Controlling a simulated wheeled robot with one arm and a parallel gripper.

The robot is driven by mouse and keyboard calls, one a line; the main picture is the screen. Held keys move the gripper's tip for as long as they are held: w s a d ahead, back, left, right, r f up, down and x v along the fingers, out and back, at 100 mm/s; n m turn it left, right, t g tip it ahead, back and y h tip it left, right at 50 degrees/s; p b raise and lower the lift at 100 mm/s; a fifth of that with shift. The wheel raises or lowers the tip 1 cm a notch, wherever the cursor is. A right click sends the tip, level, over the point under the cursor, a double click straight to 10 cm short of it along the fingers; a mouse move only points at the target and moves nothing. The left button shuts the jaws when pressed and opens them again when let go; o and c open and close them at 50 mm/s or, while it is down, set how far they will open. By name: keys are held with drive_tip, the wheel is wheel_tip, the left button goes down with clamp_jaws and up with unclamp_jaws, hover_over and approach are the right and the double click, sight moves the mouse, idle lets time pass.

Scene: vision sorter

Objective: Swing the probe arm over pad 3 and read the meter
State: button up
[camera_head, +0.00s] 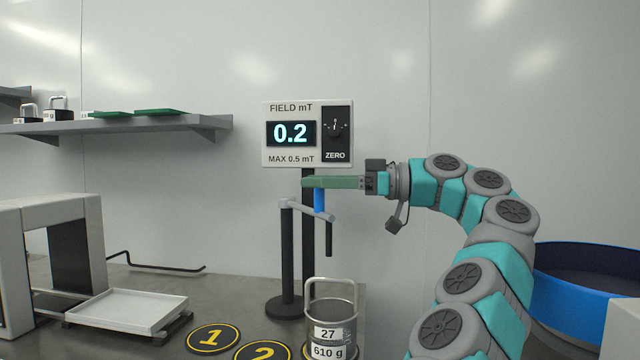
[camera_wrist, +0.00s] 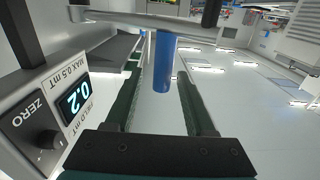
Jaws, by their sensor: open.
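The field meter (camera_head: 291,134) shows 0.2 above the label MAX 0.5 mT; its display also appears in the wrist view (camera_wrist: 74,95). The grey probe arm (camera_head: 300,208) extends from a dark post (camera_head: 287,255), with a black probe (camera_head: 329,238) hanging at its end. A blue handle (camera_head: 320,201) stands up from the arm. My gripper (camera_head: 310,182) is at the handle's top. In the wrist view, the open fingers (camera_wrist: 160,84) lie either side of the blue handle (camera_wrist: 163,62), with gaps visible. Pad 3's number is not visible; a yellow-edged pad (camera_head: 306,351) is mostly hidden.
A metal canister (camera_head: 332,310) marked 27 and 610 g stands on that pad, below and in front of the probe. Pads 1 (camera_head: 213,338) and 2 (camera_head: 263,351) lie left of it. A white tray (camera_head: 130,312) is further left; a blue bowl (camera_head: 585,285) is right.

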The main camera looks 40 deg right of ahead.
drive_tip(key=shift+r, duration=1.5)
drive_tip(key=s+a+r+b, duration=0.1)
drive_tip(key=s+a+b, duration=0.4)
drive_tip(key=s+a, duration=0.4)
drive_tip(key=s, duration=0.3)
drive_tip(key=shift+s+a+r, duration=0.3)
drive_tip(key=shift+a+r, duration=0.05)
drive_tip(key=shift+a, duration=0.05)
drive_tip(key=w+a+f+m+g+h, duration=0.1)
drive_tip(key=w+a+f+g, duration=0.35)
drive_tip(key=a+f, duration=0.45)
drive_tip(key=w+a+f+m+g, duration=0.1)
drive_tip(key=w+a+f+g, duration=0.2)
drive_tip(key=w+a+f, duration=0.6)
drive_tip(key=s+a+f+m+g+h, duration=0.1)
drive_tip(key=s+a+f+g, duration=0.15)
drive_tip(key=a+f, duration=0.35)
drive_tip(key=s+a+f+m+g+h, duration=0.1)
drive_tip(key=s+a+f+h, duration=0.2)
drive_tip(key=f, duration=0.4)
drive_tip(key=s+d+f+m+g+h, duration=0.1)
drive_tip(key=s+d+f+g+h, duration=0.1)
drive_tip(key=s+f, duration=0.6)
drive_tip(key=s+d+f+m+g+h, duration=0.2)
drive_tip(key=s+f, duration=0.7)
drive_tip(key=f, duration=0.8)
drive_tip(key=shift+s+d+f+g+h, duration=0.15)
drive_tip(key=shift+d+f+g+h, duration=0.35)
drive_tip(key=shift+h, duration=0.4)
